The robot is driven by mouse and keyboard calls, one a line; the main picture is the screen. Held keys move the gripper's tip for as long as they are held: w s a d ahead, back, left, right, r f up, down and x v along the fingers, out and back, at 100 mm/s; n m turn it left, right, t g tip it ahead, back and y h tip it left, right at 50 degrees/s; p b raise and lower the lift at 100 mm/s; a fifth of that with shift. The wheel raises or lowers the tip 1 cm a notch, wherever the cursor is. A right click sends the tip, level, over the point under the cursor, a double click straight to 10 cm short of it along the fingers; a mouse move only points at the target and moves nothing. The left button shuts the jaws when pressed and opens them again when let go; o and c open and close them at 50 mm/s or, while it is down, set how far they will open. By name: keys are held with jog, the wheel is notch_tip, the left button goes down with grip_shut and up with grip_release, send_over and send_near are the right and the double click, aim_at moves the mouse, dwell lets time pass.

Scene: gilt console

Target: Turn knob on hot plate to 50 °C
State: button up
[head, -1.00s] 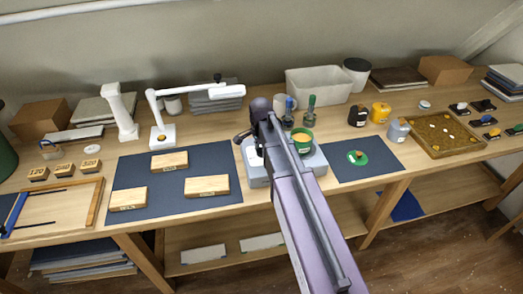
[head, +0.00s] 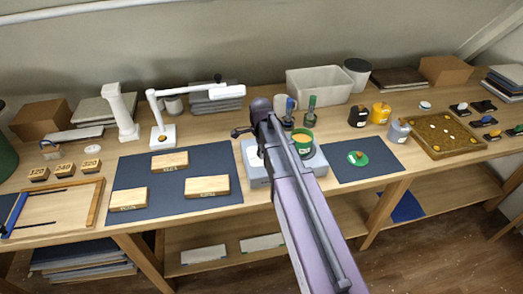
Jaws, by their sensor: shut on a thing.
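The grey hot plate (head: 254,172) stands on the table, right of the dark blue mat. A white round spot shows on its left part, and a green pot (head: 303,137) with yellow contents on its right. My lavender arm crosses in front and covers its middle. The knob and its scale are hidden, so I cannot read the setting. My gripper's fingers are hidden behind the arm. Only a small black part of mine sticks out left of the arm's far joint, above the plate's back left corner.
Three wooden blocks lie on the dark blue mat (head: 139,170) to the left. A white lamp (head: 163,134) stands behind it. On the right are a smaller mat (head: 377,171) with a green disc, several bottles and a brown tray (head: 465,150). A white bin (head: 320,87) stands behind.

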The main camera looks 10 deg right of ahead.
jog(key=shift+s, duration=0.1)
jog(key=o, duration=1.1)
jog(key=shift+o, duration=0.2)
